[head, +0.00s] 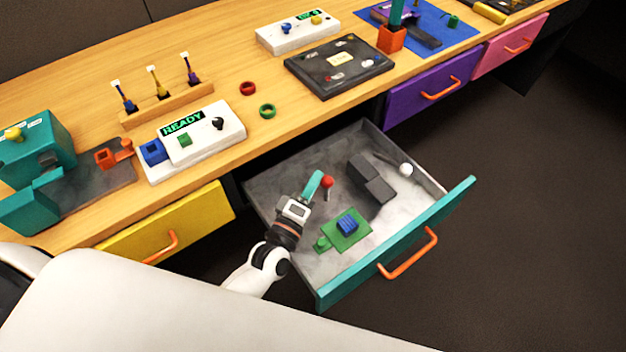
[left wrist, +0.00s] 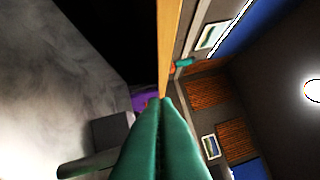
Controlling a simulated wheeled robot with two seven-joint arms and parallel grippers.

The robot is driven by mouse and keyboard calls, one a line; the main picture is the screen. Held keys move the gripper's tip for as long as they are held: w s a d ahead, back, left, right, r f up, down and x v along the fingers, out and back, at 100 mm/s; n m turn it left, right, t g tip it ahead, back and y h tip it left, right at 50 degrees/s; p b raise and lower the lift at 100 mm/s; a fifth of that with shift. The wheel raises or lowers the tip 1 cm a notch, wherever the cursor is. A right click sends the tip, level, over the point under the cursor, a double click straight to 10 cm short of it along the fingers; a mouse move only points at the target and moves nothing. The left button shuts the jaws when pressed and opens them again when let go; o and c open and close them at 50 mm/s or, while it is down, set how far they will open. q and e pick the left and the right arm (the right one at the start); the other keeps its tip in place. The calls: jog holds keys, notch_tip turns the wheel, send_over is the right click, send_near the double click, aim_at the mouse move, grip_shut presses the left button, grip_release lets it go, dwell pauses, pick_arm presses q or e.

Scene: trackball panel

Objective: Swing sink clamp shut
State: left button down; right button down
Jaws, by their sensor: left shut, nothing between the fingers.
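The open teal-fronted drawer (head: 455,208) holds a green board (head: 331,237) with a blue ribbed block (head: 347,225) on it, which looks like the sink. A red ball knob (head: 327,182) stands close to my left fingertips. I cannot tell which part is the clamp, or whether the red knob belongs to it. My left gripper (head: 318,176) has teal fingers closed together, empty, over the drawer beyond the green board. Any contact with the red knob is unclear. In the left wrist view the shut fingers (left wrist: 166,103) point past the drawer. My right gripper is out of view.
A stepped dark grey block (head: 371,180) and a white ball (head: 405,169) are also in the drawer; the block shows in the left wrist view (left wrist: 108,129). The desk edge lies behind the drawer. A white READY panel (head: 220,134) and a black panel (head: 358,84) sit on the desk.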

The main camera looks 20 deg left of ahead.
pick_arm(q)
jog(key=shift+s+d+f+p, duration=0.2)
jog(key=shift+s+d+p, duration=0.2)
jog(key=shift+s+d, duration=0.55)
dwell(2.5)
jog(key=shift+w+d, duration=0.1)
jog(key=shift+w, duration=0.05)
notch_tip(320, 180, up, 10)
jog(key=p, duration=0.2)
dwell(0.4)
dwell(0.5)
